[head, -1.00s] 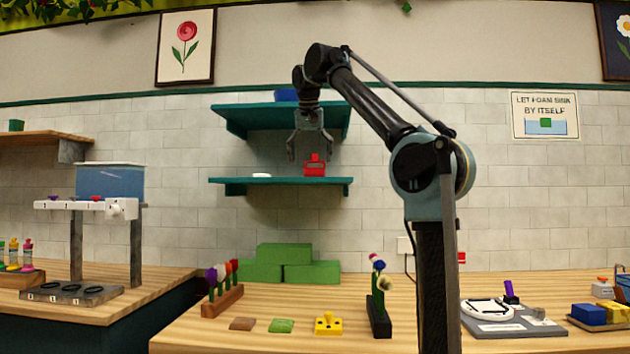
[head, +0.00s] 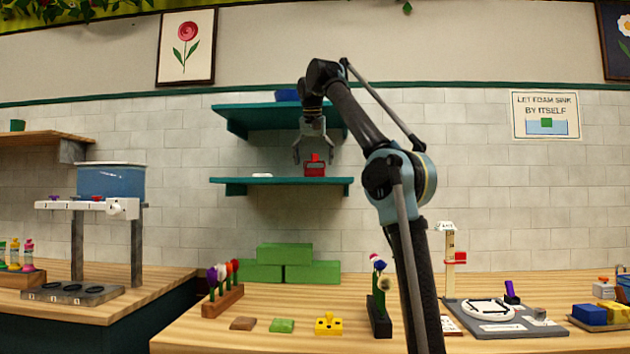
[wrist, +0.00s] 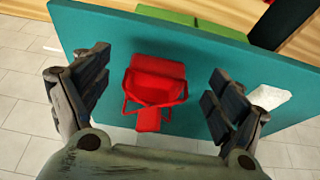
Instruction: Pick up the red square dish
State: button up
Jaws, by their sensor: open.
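A red item (head: 315,170), which I take for the red square dish, sits on the lower teal shelf (head: 240,181). In the wrist view the red item (wrist: 155,82) shows a square body with thin bars at its sides and a short tab toward me. My gripper (head: 313,158) is just above it, pointing down. In the wrist view my gripper (wrist: 157,88) is open, with one finger on each side of the red item. I see gaps between the fingers and the item. Whether the fingertips reach down to its level I cannot tell.
A small white item (head: 262,175) lies left of the red one on the same shelf. The upper teal shelf (head: 232,108), with a blue item (head: 287,95), is close to my gripper. Green blocks (head: 312,271) stand on the counter below.

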aim_at(315, 174)
jog(key=shift+w, duration=0.75)
jog(key=shift+w+f, duration=0.2)
jog(key=shift+x, duration=1.3)
jog(key=shift+d, duration=0.1)
jog(key=shift+c, duration=0.2)
jog(key=c, duration=1.3)
